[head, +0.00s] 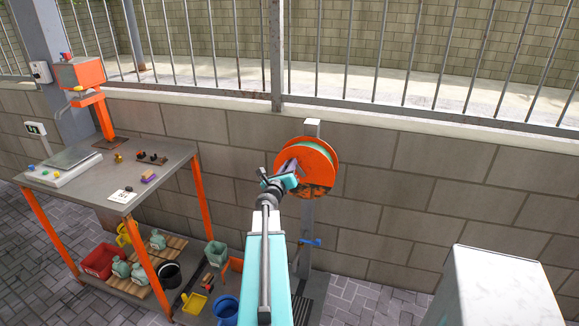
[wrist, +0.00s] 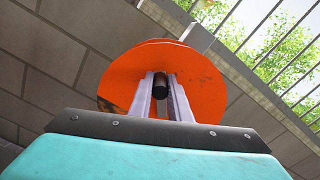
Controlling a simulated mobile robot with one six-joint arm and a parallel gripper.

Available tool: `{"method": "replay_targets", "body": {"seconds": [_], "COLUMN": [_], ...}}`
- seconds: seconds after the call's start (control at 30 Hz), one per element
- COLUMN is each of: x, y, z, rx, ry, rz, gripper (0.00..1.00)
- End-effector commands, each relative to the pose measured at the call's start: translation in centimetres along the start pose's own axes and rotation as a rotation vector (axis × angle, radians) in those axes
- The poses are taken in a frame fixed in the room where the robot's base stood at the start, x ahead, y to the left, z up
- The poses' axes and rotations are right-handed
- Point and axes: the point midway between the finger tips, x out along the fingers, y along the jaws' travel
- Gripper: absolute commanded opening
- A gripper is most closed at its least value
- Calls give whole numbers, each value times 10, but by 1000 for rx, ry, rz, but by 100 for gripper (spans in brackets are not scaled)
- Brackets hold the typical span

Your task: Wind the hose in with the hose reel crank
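The hose reel (head: 318,160) is an orange disc with green hose wound behind its rim, mounted on a grey post against the block wall. In the wrist view its orange face (wrist: 125,75) fills the middle. The dark crank handle (wrist: 160,86) points toward me and sits between the two pale fingers of my gripper (wrist: 161,88). The fingers appear closed on it from both sides, with no clear gap. In the head view my gripper (head: 292,172) is in front of the reel's left part, and my arm hides the handle.
A grey workbench (head: 120,172) with orange legs stands at left, with tubs and green bottles on its lower shelf. A pale box-shaped block (head: 500,290) stands at lower right. A metal fence (head: 400,50) tops the wall.

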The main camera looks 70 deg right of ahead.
Motion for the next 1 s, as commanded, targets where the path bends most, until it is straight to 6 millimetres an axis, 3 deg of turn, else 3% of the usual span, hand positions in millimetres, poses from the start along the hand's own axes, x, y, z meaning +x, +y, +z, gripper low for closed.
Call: {"method": "replay_targets", "body": {"seconds": [0.07,0.47,1.0], "x": [0,0,0], "y": [0,-2,-21], "z": [0,-2,-2], "rx": [0,30,273], "ry": [0,1,0], "rz": [0,-1,-4], "gripper": [0,0,0]}}
